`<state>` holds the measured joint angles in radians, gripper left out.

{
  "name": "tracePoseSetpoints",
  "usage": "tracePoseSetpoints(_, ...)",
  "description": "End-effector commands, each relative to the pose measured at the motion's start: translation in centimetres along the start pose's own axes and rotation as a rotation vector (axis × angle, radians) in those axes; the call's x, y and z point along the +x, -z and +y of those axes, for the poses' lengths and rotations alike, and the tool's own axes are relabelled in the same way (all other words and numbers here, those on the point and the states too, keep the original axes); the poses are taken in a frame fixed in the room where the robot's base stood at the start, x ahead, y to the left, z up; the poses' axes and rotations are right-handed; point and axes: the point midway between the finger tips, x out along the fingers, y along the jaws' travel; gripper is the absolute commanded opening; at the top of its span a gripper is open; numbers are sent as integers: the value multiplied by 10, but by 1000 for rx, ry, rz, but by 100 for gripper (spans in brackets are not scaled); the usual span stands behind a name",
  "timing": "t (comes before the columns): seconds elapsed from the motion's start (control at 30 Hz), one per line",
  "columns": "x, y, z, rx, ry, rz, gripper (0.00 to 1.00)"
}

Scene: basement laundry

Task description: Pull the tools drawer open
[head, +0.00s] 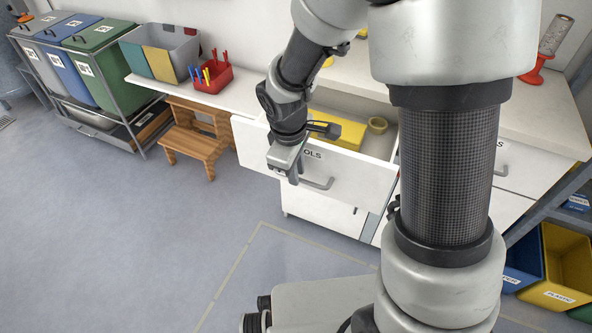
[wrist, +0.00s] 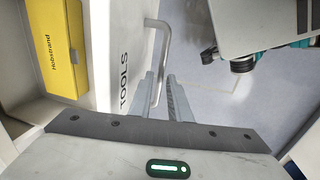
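The tools drawer (head: 345,178) is a white drawer in the counter unit, pulled out, with its inside showing. Its label reads TOOLS in the wrist view (wrist: 122,80), partly hidden in the head view. Its grey bar handle (head: 320,185) is on the front; it also shows in the wrist view (wrist: 163,50). My gripper (head: 291,176) is at the handle's left end. In the wrist view my gripper's two fingers (wrist: 161,88) stand apart with the handle's near end seen in the gap between them. I see no clear finger contact.
A wooden step stool (head: 196,140) stands left of the drawers. The floor (head: 190,230) in front is clear. Coloured bins (head: 562,265) are at right.

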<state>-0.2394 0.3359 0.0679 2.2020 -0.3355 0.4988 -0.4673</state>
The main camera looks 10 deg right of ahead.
Motion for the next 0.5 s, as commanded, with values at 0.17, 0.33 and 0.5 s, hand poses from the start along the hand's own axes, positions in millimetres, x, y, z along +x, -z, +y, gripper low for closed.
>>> tracePoseSetpoints(0.17, -34, 1, 2, -1, -3, 3, 17)
tracePoseSetpoints(0.33, -77, 0, 2, 1, -4, 3, 17)
tracePoseSetpoints(0.5, -118, 0, 2, 1, -3, 3, 17)
